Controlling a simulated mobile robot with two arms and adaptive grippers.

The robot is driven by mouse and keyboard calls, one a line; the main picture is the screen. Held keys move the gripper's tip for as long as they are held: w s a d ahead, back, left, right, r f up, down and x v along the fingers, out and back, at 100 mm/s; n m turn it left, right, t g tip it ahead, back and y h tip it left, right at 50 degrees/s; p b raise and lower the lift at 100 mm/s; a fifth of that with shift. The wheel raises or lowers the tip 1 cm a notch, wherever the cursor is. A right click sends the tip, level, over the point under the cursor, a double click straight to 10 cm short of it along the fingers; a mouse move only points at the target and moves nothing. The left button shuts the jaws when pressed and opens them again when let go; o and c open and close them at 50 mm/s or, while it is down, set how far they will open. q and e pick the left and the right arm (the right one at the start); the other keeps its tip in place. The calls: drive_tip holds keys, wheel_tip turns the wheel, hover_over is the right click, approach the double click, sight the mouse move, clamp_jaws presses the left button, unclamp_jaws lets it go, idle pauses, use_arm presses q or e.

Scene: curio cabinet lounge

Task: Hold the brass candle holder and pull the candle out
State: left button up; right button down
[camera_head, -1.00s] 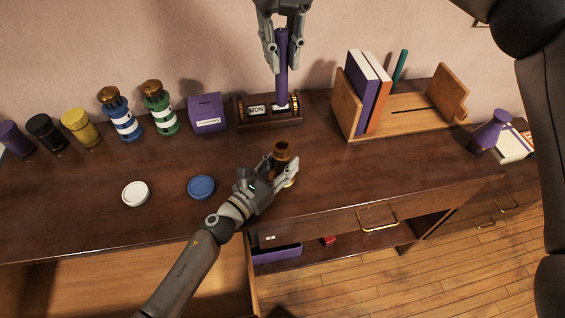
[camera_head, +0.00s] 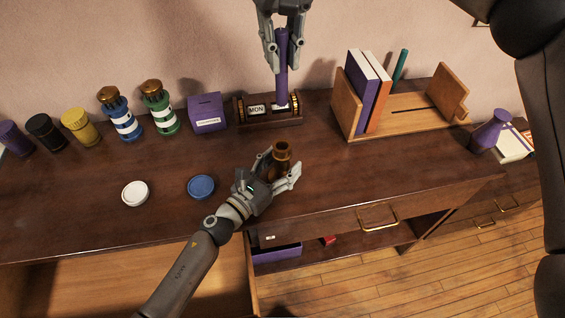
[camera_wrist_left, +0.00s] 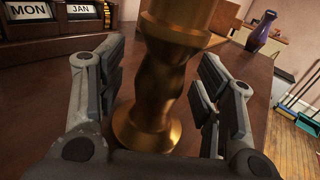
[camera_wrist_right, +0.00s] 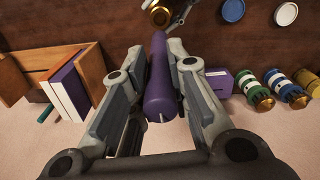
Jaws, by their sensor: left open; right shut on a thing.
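The brass candle holder (camera_head: 282,153) stands upright on the dark desk. It fills the middle of the left wrist view (camera_wrist_left: 157,95). My left gripper (camera_head: 283,172) is open, with one finger on either side of the holder and visible gaps. My right gripper (camera_head: 282,50) is shut on the purple candle (camera_head: 282,75), up near the wall behind the holder. The candle is out of the holder and hangs upright in front of the calendar block. In the right wrist view the candle (camera_wrist_right: 160,85) lies between the fingers.
A calendar block (camera_head: 268,122) and a purple box (camera_head: 208,113) stand at the back. A bookend rack (camera_head: 395,118) is to the right. Striped jars (camera_head: 122,122) stand to the left. A white lid (camera_head: 135,194) and a blue lid (camera_head: 201,187) lie left of my left gripper. The desk's right front is clear.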

use_arm(q)
drive_tip(key=v, duration=1.1)
drive_tip(key=shift+s+a, duration=0.15)
drive_tip(key=shift+s, duration=0.15)
